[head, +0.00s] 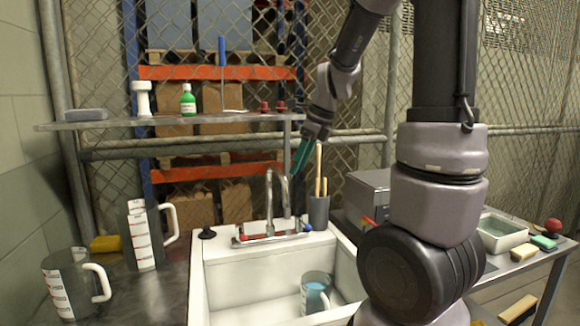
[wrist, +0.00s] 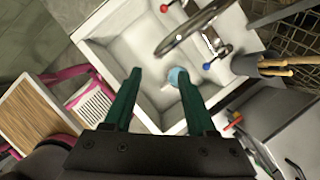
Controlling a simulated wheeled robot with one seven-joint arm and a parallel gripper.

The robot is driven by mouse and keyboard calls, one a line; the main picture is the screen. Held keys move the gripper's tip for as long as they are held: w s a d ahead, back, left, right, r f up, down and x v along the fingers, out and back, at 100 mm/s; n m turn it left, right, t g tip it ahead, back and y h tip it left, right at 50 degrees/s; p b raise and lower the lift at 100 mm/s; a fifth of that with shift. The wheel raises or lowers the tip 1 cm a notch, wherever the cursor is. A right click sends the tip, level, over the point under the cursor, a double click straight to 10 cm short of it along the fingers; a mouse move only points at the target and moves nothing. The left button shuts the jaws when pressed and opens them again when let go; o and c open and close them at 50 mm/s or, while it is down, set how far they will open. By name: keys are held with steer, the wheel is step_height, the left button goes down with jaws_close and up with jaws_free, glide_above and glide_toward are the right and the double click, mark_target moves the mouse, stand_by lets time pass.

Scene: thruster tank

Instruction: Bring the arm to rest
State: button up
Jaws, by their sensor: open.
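My gripper (head: 304,158) hangs at the end of my arm above the back of the sink, near the faucet and the tool cup. In the wrist view its two green fingers (wrist: 158,78) are spread apart with nothing between them. The white sink (head: 225,285) lies below it. A clear measuring jug (head: 316,292) with a blue patch stands inside the sink; in the wrist view the blue patch (wrist: 178,77) shows between and beyond the fingers.
The faucet (head: 270,205) and the grey cup (head: 318,212) with wooden handles stand close below my gripper. A shelf (head: 200,121) with bottles is at the left. Two jugs (head: 143,235) (head: 72,285) stand left of the sink. A metal box (head: 368,190) is at the right.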

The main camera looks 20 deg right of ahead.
steer(key=s+a+r+n+t, duration=0.1)
steer(key=s+r+n+t, duration=0.1)
steer(key=s+r+n, duration=0.3)
steer(key=s+a+r+n+t+h, duration=0.1)
steer(key=s+r+n, duration=0.4)
steer(key=s+n, duration=0.7)
steer(key=n+t, duration=0.1)
steer(key=n, duration=0.4)
steer(key=shift+n, duration=0.4)
